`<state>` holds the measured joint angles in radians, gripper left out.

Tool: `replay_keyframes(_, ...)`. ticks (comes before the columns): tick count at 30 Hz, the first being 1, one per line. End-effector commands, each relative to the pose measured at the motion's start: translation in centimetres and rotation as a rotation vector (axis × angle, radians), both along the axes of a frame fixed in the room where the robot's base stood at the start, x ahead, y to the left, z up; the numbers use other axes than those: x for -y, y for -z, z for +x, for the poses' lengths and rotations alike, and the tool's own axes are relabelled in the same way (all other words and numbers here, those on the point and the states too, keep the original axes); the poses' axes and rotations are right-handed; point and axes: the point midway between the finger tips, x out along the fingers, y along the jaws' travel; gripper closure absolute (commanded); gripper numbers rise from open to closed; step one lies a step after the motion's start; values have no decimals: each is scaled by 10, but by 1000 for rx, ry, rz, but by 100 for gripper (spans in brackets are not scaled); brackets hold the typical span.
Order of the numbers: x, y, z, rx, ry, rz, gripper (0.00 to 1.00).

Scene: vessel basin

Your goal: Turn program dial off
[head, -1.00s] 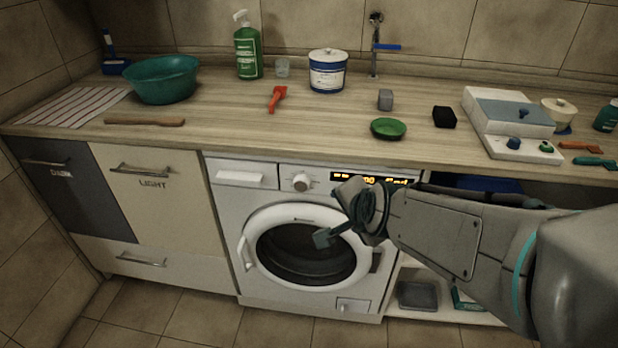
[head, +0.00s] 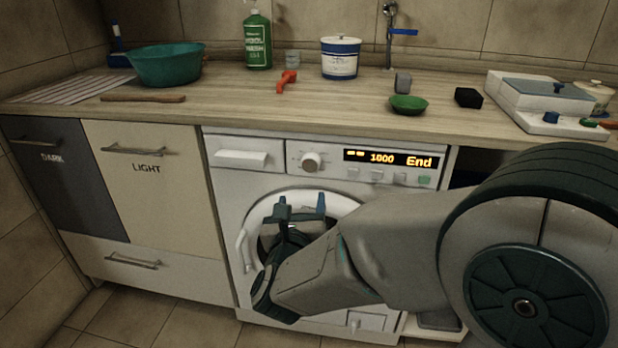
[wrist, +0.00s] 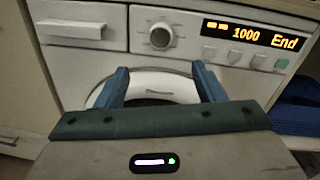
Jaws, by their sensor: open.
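The dial also shows in the wrist view (wrist: 162,36), above and between my finger tips. My gripper (head: 300,207) is open and empty, in front of the machine's round door and below the dial, apart from it. It also shows in the wrist view (wrist: 163,80), with both blue-grey fingers spread. The white washing machine (head: 222,190) has its door shut. My arm hides the lower right of the door.
The detergent drawer (head: 241,158) is left of the dial, and several buttons sit under the display. The wooden worktop (head: 230,110) overhangs above the panel. Cabinets marked DARK and LIGHT (head: 146,190) stand to the left. The space before the dial looks clear.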

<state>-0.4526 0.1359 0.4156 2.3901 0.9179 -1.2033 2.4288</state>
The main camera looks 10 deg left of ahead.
Motion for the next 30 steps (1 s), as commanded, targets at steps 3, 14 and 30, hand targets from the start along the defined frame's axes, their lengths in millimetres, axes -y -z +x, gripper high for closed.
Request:
replay_keyframes(3, 0, 0, 15, -1, 3, 0, 37)
replay_keyframes(14, -2, 0, 91, -1, 1, -3, 37)
replay_keyframes(30, -3, -1, 134, -1, -2, -5, 37)
